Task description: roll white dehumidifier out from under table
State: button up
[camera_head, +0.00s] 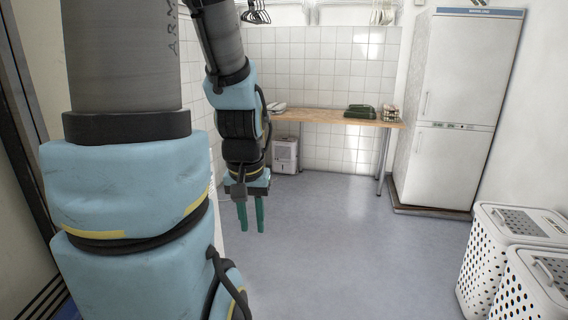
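A white dehumidifier (285,156) stands on the floor against the tiled back wall. It is under the wooden table (330,117), towards the table's left end, and part of its left side is hidden behind my arm. My gripper (251,215) hangs in the near foreground with its two green fingers pointing down. The fingers are apart with a gap between them and nothing in it. The gripper is well in front of the dehumidifier and does not touch it.
A tall white fridge-freezer (450,110) stands right of the table. White perforated laundry baskets (490,262) stand at the lower right. A dark green folded item (360,111) lies on the table. A metal table leg (384,160) shows at the right. The grey floor (345,235) between is clear.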

aim_at(283, 148)
jog(key=i+l+z, duration=0.25)
jog(key=i, duration=0.2)
jog(key=i+l+z, duration=0.25)
jog(key=i, duration=0.2)
jog(key=i+l+z, duration=0.25)
jog(key=i, duration=0.2)
jog(key=i+u, duration=0.1)
jog(key=i, duration=0.55)
jog(key=i+l+u, duration=0.1)
jog(key=i, duration=0.6)
jog(key=i+l+u, duration=0.15)
jog(key=i, duration=0.5)
jog(key=i+j+u, duration=0.1)
jog(key=i+u, duration=0.2)
jog(key=i, duration=0.3)
jog(key=i+u, duration=0.3)
jog(key=i, duration=0.3)
jog(key=i+l+u, duration=0.3)
jog(key=i, duration=0.3)
jog(key=i+j+u, duration=0.15)
jog(key=i, duration=0.3)
jog(key=i+j+u, duration=0.1)
jog(key=i+j, duration=0.15)
jog(key=i, duration=0.15)
